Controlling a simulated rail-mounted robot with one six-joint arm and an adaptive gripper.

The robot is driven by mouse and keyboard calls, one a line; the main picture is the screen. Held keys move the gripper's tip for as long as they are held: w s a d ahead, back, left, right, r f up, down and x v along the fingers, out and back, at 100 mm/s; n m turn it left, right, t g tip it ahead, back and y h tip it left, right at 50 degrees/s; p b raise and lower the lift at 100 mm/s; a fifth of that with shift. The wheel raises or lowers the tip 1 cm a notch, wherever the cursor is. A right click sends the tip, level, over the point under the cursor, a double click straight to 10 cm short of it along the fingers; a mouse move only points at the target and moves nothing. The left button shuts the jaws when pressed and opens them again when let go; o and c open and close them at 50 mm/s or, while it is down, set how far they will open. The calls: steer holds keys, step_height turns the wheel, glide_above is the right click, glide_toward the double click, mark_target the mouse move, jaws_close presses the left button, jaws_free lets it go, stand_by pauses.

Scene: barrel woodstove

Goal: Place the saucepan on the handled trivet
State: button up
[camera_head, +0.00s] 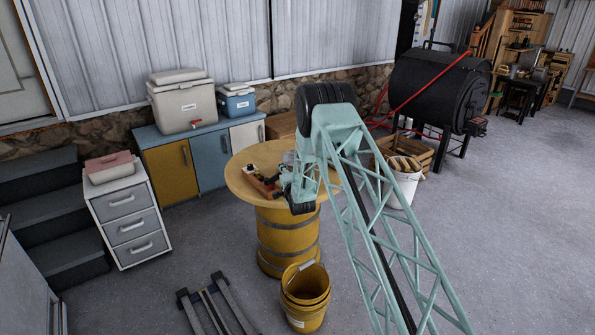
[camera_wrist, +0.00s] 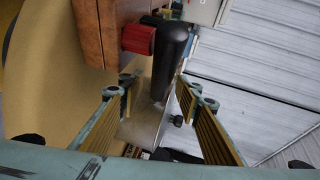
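My gripper (camera_wrist: 157,87) is open in the wrist view, its two ribbed fingers spread wide. A dark rounded handle (camera_wrist: 173,52) lies between the fingertips, nearer the right finger, with a gap to the left one. A grey metal surface (camera_wrist: 142,124) shows below the handle; it may be part of the saucepan, but I cannot tell. In the head view my gripper (camera_head: 292,187) is low over the round table (camera_head: 242,190), and my arm hides much of what is there. I cannot make out the trivet.
In the head view a yellow bucket (camera_head: 305,298) stands before the barrel table, and a white bucket (camera_head: 402,185) stands to the right.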

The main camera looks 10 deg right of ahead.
steer(key=shift+c, duration=0.4)
jaws_close()
steer(key=shift+w+r, duration=0.1)
steer(key=shift+r, duration=0.1)
steer(key=shift+r, duration=0.15)
steer(key=shift+r+p, duration=0.85)
steer(key=shift+r, duration=4.05)
steer(key=shift+f, duration=0.1)
